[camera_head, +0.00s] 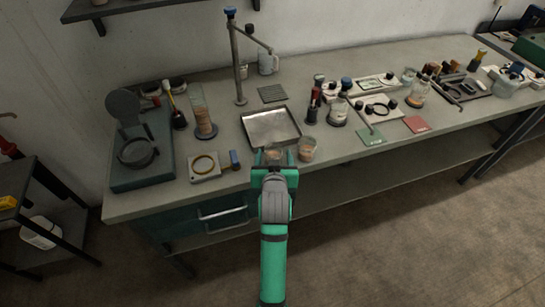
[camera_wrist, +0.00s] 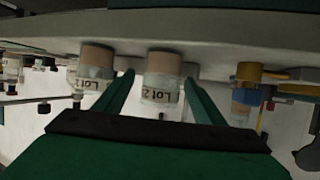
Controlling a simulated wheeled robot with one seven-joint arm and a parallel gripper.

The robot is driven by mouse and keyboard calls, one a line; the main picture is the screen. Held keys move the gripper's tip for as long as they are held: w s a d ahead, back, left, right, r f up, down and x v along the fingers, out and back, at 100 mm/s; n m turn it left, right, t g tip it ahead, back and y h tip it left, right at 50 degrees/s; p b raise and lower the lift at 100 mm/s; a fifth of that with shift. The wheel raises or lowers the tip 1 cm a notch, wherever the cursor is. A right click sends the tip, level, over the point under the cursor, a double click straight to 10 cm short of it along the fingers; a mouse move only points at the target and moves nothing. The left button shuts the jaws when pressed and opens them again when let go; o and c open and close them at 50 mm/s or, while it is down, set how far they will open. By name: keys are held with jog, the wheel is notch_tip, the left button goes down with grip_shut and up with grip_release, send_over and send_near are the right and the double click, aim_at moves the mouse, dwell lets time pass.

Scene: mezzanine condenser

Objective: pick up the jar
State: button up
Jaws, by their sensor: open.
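A small glass jar (camera_wrist: 162,80) with a brownish content and a pale label reading "Lot 2" appears between my fingers in the wrist view, which is upside down. In the head view this jar (camera_head: 273,153) is at the front edge of the bench, partly hidden by my gripper (camera_head: 272,166). My gripper, also in the wrist view (camera_wrist: 160,82), is open, with one green finger on each side of the jar. Gaps show beside it. A second similar labelled jar (camera_head: 307,150) stands just to the right; it also shows in the wrist view (camera_wrist: 92,74).
A metal tray (camera_head: 270,142) lies right behind the jars. A pale block with a yellow ring (camera_head: 204,167) and a blue-ended tool (camera_head: 234,160) lie to the left. A tall stand (camera_head: 238,70) rises behind. A green card (camera_head: 371,136) lies to the right.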

jog(key=shift+w+f, duration=0.25)
jog(key=shift+w, duration=0.35)
jog(key=shift+a, duration=0.15)
jog(key=c, duration=1.2)
jog(key=shift+w+r, duration=0.1)
jog(key=shift+r, duration=0.1)
